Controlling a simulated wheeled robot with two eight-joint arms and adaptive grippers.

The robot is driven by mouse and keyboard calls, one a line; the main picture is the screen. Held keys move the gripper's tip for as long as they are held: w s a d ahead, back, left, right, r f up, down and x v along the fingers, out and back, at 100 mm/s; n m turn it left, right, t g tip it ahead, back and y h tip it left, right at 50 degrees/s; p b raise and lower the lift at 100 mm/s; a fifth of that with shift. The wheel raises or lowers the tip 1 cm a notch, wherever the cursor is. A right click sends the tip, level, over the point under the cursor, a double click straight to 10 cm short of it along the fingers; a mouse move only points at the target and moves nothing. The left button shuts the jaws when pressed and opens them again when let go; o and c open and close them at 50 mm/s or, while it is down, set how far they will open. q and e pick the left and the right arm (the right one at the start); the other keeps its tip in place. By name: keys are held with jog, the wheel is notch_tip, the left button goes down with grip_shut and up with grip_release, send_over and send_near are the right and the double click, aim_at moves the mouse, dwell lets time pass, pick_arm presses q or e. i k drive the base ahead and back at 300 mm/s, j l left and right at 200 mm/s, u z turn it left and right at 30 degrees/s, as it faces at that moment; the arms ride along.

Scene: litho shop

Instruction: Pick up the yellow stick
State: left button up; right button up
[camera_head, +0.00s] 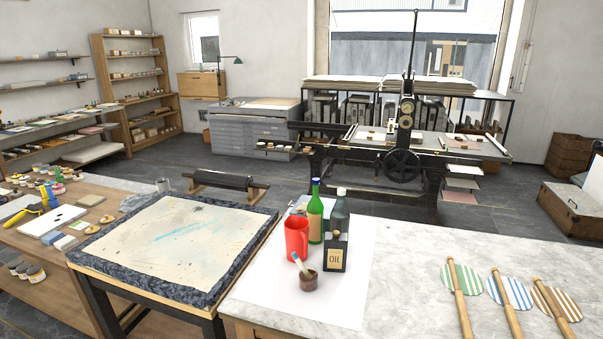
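No plainly yellow stick stands out. Three tan, yellowish wooden sticks lie on the marble counter at the right: the left stick (459,295) crosses a green-striped disc (472,279), the middle stick (503,303) crosses a blue-striped disc (519,294), and the right stick (557,299) crosses a brown-striped disc (570,306). I cannot tell whether sticks and discs are joined. A yellow-handled tool (36,207) lies on the left bench. Neither of my grippers shows.
The marble counter (420,257) is clear between the sticks and a white sheet (345,290). On the sheet stand a red jug (296,238), a green bottle (315,220), a black oil bottle (335,253) and a brown pot (308,281). A stone slab (165,240) lies left.

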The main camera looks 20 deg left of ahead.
aim_at(44, 193)
jog(key=j, duration=0.9)
jog(key=j+u, duration=0.1)
jog(key=j, duration=1.75)
jog(key=i+j+u, duration=0.1)
jog(key=j, duration=0.85)
jog(key=i+j, duration=0.1)
jog(key=j, duration=1.7)
jog(key=i+j+u, duration=0.1)
jog(key=j, duration=0.8)
jog(key=i+j, duration=0.15)
jog(key=j, duration=0.8)
jog(key=k+j+u, duration=0.1)
jog(key=j, duration=1.55)
jog(key=j+u, duration=0.1)
jog(key=j, duration=1.5)
jog(key=i+j+z, duration=0.1)
jog(key=j, duration=0.25)
jog(key=i+j+z, duration=0.1)
jog(key=i+j, duration=0.15)
jog(key=i+j+z, duration=0.1)
jog(key=j, duration=0.35)
jog(key=i+j+z, duration=0.1)
jog(key=j, duration=0.25)
jog(key=i+j+z, duration=0.1)
jog(key=i+j, duration=0.15)
jog(key=j, duration=0.15)
jog(key=k+l, duration=0.75)
jog(key=k, duration=0.25)
